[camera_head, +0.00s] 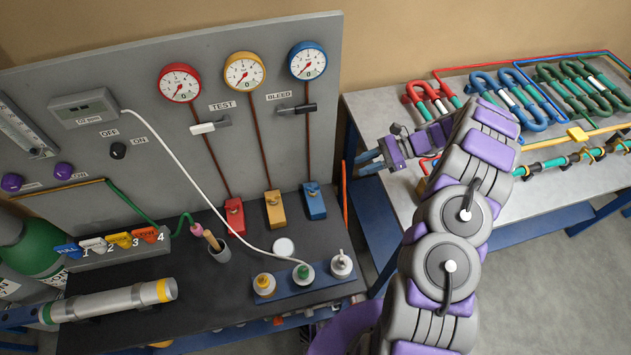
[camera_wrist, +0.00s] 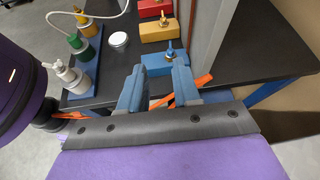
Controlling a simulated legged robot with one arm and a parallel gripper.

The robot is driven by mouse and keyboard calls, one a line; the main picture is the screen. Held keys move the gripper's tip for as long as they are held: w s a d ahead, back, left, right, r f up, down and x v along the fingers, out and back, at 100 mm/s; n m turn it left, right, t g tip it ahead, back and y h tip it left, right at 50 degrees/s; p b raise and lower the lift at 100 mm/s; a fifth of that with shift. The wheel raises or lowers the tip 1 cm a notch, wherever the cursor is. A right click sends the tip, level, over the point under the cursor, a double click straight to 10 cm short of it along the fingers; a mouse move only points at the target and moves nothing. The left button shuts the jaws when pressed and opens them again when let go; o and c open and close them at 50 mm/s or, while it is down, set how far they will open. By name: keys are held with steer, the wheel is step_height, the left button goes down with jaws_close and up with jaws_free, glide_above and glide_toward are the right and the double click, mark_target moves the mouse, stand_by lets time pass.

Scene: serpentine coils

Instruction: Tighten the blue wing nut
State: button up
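The blue block (camera_head: 316,206) stands on the dark bench at the right end of a row of three, below the blue-rimmed gauge. My gripper (camera_head: 362,162) is off to the right of the block, beside the panel's edge. In the wrist view my gripper (camera_wrist: 160,76) is open, its two blue-grey fingers apart with nothing held between them. The wing nut's exact angle is too small to tell.
A yellow block (camera_head: 276,212) and a red block (camera_head: 234,217) stand left of the blue one. Capped bottles in a blue rack (camera_head: 290,287) stand in front. The grey panel (camera_head: 330,130) rises behind. A second table with coils (camera_head: 505,95) is at right.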

mark_target(313, 189)
step_height(313, 189, down, 4)
steer(key=w+d+m, duration=0.1)
steer(key=d+m, duration=0.1)
steer(key=shift+t+y, duration=0.3)
steer(key=shift+t, duration=0.1)
steer(key=x, duration=1.7)
steer(key=shift+w+a, duration=0.15)
steer(key=shift+a, duration=0.05)
steer(key=shift+c, duration=0.4)
jaws_close()
steer(key=shift+b, duration=0.3)
